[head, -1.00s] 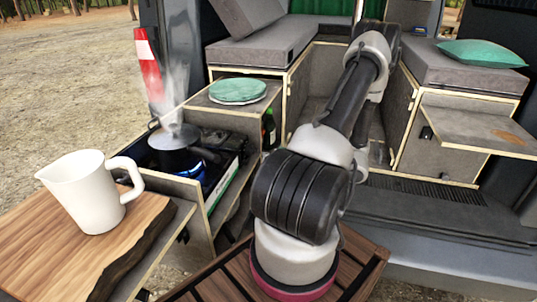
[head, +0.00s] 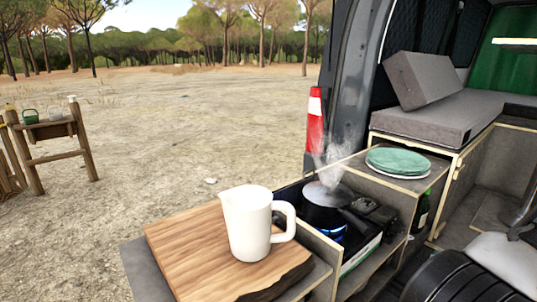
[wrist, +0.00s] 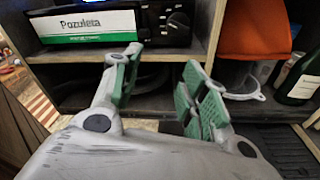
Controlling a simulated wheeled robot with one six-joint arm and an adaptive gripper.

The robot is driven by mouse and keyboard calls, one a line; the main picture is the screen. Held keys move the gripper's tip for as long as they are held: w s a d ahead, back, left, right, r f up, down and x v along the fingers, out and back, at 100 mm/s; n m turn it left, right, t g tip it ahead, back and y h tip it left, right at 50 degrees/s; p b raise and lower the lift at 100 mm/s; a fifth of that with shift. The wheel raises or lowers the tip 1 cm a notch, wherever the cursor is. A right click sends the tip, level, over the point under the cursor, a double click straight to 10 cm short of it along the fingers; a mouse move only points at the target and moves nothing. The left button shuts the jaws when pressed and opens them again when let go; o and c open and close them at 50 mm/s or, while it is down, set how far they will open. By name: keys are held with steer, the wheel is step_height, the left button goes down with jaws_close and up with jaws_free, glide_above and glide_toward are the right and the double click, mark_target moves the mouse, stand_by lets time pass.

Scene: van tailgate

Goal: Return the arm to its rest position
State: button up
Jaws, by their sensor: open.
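My gripper (wrist: 160,92) shows in the wrist view with its two green-padded fingers spread apart and nothing between them. It faces the lower shelves (wrist: 220,58) of the van's kitchen unit. In the head view only part of my arm shows at the lower right corner, and the gripper is out of that view.
A white jug (head: 250,222) stands on a wooden board (head: 185,250). A steaming lidded pot (head: 325,203) sits on a lit burner. Green plates (head: 398,160) lie on the counter. A bottle (wrist: 300,80) stands on the shelf's right. Open ground (head: 180,130) lies left.

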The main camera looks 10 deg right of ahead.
steer(key=s+a+r+n+g, duration=0.8)
steer(key=s+n+g, duration=0.2)
steer(key=n+g, duration=0.45)
steer(key=w+a+r+n+t+h, duration=0.2)
steer(key=a+r+n+h, duration=0.3)
steer(key=r+n, duration=0.4)
steer(key=w+a+r+n+t+h, duration=0.2)
steer(key=a+r+n, duration=0.4)
steer(key=r+n, duration=0.3)
steer(key=shift+w+a+r+t+h, duration=0.15)
steer(key=shift+a+r+t+h, duration=0.25)
steer(key=shift+r+h, duration=1.2)
steer(key=shift+r, duration=0.15)
